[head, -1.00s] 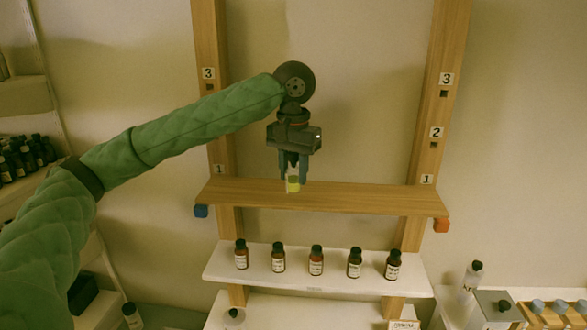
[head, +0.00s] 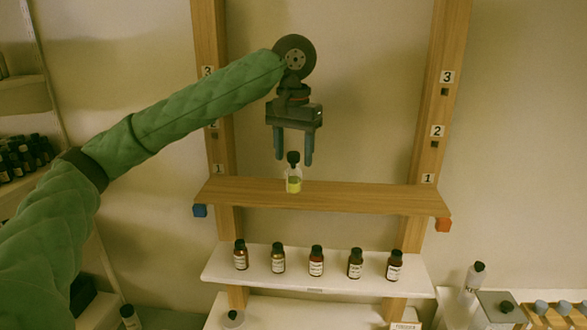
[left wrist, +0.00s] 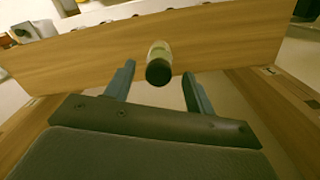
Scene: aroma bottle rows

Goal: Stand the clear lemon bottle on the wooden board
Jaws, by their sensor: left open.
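The clear lemon bottle (head: 293,180), with yellow liquid and a black cap, stands upright on the wooden board (head: 365,197), left of its middle. My left gripper (head: 294,158) is open just above it, with its fingers on either side of the cap and apart from the bottle. In the left wrist view the bottle (left wrist: 159,58) shows cap first, beyond and between the open fingertips (left wrist: 158,78), with the board (left wrist: 235,40) behind it. My right gripper is not in view.
A white shelf (head: 330,284) below the board holds a row of several brown bottles (head: 316,261). Wooden posts (head: 435,110) rise on both sides. The board's right part is clear.

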